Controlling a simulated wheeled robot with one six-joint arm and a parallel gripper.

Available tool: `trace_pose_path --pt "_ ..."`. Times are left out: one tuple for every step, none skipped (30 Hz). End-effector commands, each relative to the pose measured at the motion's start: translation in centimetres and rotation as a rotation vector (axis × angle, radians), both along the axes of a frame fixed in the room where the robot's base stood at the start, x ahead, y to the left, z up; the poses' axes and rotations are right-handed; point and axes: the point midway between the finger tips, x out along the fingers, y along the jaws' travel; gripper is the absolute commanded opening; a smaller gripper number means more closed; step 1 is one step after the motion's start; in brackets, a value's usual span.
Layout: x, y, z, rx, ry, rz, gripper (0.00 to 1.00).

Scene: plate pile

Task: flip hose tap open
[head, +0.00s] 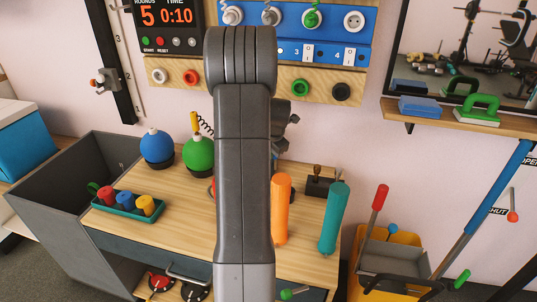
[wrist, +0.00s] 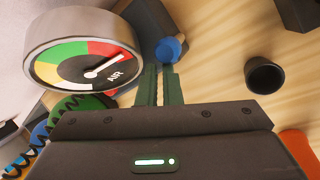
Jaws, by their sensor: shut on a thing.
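My gripper (wrist: 160,78) shows in the wrist view with its two green fingers close together, a narrow gap between them. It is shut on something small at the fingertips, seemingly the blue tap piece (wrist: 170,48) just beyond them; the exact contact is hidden. The blue piece is beside a round gauge (wrist: 88,62) marked AIR, whose needle points up and right. Which way the tap is turned cannot be told. In the head view my own arm hides the gripper and the tap.
A dark cup-like piece (wrist: 265,75) stands right of the fingers. In the head view, orange (head: 281,210) and teal (head: 334,218) upright handles stand on the wooden bench (head: 150,228). Blue (head: 157,146) and green (head: 198,153) balls and a green tray (head: 130,207) are left.

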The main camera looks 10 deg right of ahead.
Motion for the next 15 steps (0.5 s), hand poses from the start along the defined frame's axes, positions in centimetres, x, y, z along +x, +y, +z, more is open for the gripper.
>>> trace_pose_path --pt "0.60 -0.46 0.61 -0.010 -0.023 -0.002 0.00" --pt "0.61 -0.47 0.62 -0.010 -0.023 -0.002 0.00" --pt "0.60 -0.49 0.64 -0.010 -0.023 -0.002 0.00" --pt "0.60 -0.50 0.65 -0.011 -0.023 -0.002 0.00" --pt "0.60 -0.51 0.65 -0.011 -0.023 -0.002 0.00" --pt "0.59 -0.52 0.67 -0.011 -0.023 -0.002 0.00" --pt "0.60 -0.53 0.68 -0.011 -0.023 -0.002 0.00" --pt "0.59 -0.54 0.68 -0.012 -0.024 -0.003 0.00" --pt "0.59 -0.55 0.70 -0.012 -0.024 -0.003 0.00" --pt "0.60 -0.57 0.72 -0.012 -0.024 -0.003 0.00" --pt "0.59 -0.58 0.76 -0.012 -0.024 -0.003 0.00" --pt "0.60 -0.59 0.85 -0.012 -0.024 -0.003 0.00" --pt "0.60 -0.60 0.94 -0.012 -0.024 -0.003 0.00" --pt "0.60 -0.61 1.05 -0.012 -0.024 -0.003 0.00" --pt "0.60 -0.61 1.23 -0.012 -0.026 -0.003 0.00"
